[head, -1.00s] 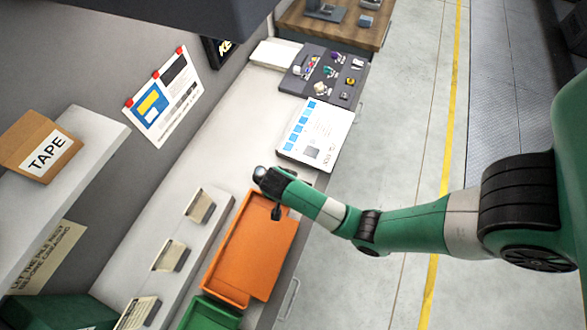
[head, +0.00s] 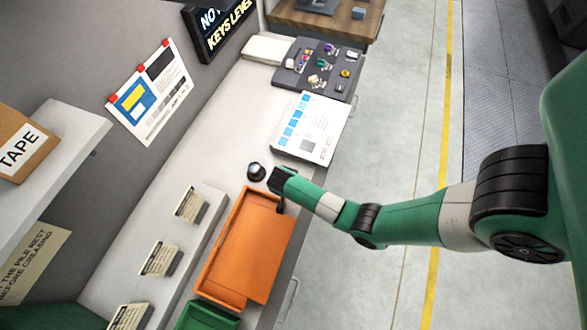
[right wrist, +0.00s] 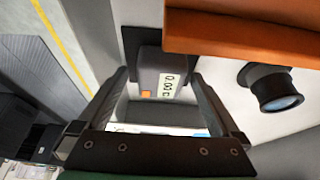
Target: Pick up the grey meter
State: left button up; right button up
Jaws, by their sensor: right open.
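The grey meter (right wrist: 158,72) shows in the right wrist view, with a pale display reading about 0.00 and a small orange button. It lies between the two dark fingers of my right gripper (right wrist: 162,80), which are open on either side of it. Whether a finger touches it, I cannot tell. In the head view my right gripper (head: 280,186) is low over the bench beside the orange tray; the meter cannot be made out there. My left gripper is in neither view.
An orange tray (head: 243,282) lies close to the gripper, and a black loupe (head: 256,171) stands just beside it; both show in the right wrist view. A printed sheet (head: 310,127) and a dark board of small parts (head: 341,88) lie farther up the bench.

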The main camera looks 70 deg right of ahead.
jog(key=c, duration=1.5)
jog(key=shift+r+p, duration=0.3)
jog(key=shift+r, duration=0.3)
notch_tip(320, 180, up, 3)
jog(key=shift+f+p, duration=0.1)
jog(key=shift+p, duration=0.55)
jog(key=shift+c, duration=0.2)
jog(key=s+a+r+p, duration=0.1)
jog(key=s+r+p, duration=0.1)
jog(key=s+r, duration=0.2)
jog(key=s+a+r+p, duration=0.1)
jog(key=s+r+p, duration=0.1)
jog(key=s+r, duration=0.3)
jog(key=s, duration=0.4)
jog(key=shift+s+p, duration=0.4)
